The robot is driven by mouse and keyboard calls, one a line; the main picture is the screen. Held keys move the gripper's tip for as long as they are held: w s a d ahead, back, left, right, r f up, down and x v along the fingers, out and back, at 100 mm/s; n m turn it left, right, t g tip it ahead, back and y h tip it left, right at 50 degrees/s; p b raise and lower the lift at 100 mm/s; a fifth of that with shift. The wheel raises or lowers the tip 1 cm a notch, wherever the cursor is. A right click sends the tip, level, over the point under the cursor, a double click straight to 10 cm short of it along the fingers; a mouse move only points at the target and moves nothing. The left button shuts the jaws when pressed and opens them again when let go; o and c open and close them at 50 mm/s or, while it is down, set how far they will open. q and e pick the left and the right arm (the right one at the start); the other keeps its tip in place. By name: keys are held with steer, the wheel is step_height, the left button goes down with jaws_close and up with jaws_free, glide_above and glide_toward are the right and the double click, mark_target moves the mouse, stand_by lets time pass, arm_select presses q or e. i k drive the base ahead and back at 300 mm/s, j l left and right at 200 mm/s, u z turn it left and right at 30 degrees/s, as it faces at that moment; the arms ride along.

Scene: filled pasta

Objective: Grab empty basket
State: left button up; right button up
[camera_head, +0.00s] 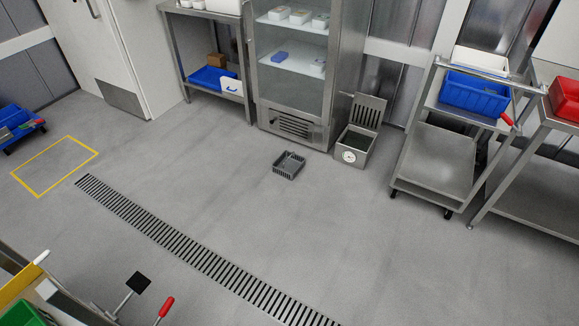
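A small dark grey slotted basket (289,166) sits on the floor in the middle of the head view, in front of the glass-door fridge. No contents can be made out in it at this size. Neither of my grippers shows in this view.
A wheeled steel cart (435,160) with a blue bin (474,93) is at right. A floor drain (200,252) runs diagonally across open floor. Equipment with a red handle (166,306) fills the lower left.

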mark_target(288, 165)
steer(key=i+l, duration=0.15)
steer(key=l, duration=0.2)
steer(key=i+l, duration=0.15)
steer(key=l, duration=0.25)
steer(key=i+l, duration=0.2)
steer(key=l, duration=0.15)
